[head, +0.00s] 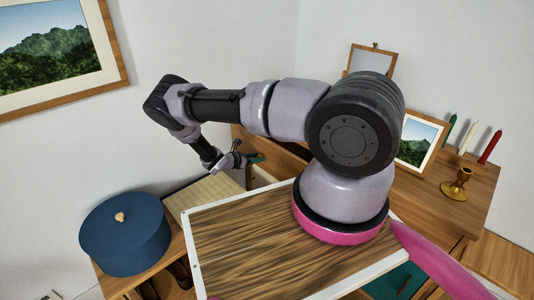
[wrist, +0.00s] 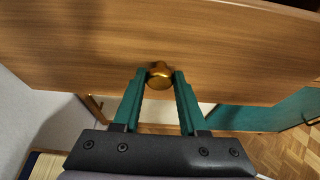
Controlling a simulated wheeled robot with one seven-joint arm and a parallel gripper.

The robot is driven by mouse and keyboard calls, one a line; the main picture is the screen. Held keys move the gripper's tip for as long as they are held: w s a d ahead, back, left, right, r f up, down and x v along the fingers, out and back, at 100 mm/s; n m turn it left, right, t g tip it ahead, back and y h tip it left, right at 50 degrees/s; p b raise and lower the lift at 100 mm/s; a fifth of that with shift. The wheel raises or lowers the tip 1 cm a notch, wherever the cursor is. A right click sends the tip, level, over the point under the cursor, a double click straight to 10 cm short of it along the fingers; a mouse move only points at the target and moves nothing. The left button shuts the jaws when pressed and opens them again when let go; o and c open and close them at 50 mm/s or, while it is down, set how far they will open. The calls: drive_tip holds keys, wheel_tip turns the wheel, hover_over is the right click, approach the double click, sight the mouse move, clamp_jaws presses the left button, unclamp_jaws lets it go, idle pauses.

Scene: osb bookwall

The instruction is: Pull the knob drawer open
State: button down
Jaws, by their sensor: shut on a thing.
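In the wrist view, a brass-coloured round knob (wrist: 159,72) stands out from a brown wooden drawer front (wrist: 160,35). My gripper (wrist: 160,77) has its two green fingers on either side of the knob and is shut on it. The drawer front spans most of the upper wrist view; whether the drawer stands out from its frame cannot be told. In the head view, my gripper (head: 243,160) is small beside the wooden furniture at the back, and the knob is hidden there.
A round blue lidded box (head: 125,235) and a pale woven mat (head: 205,198) are at the left. On the wooden top at right are a framed picture (head: 417,140), a brass candle holder (head: 457,187) and several candles. A teal panel (wrist: 280,112) stands below right of the drawer front.

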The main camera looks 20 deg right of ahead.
drive_tip(key=s+a, duration=0.4)
drive_tip(key=a, duration=0.8)
drive_tip(key=shift+s+a, duration=0.3)
drive_tip(key=shift+a, duration=0.05)
drive_tip(key=shift+c, duration=2.4)
unclamp_jaws()
drive_tip(key=v, duration=1)
drive_tip(key=shift+a+r, duration=0.15)
drive_tip(key=shift+a, duration=0.2)
drive_tip(key=shift+s, duration=0.1)
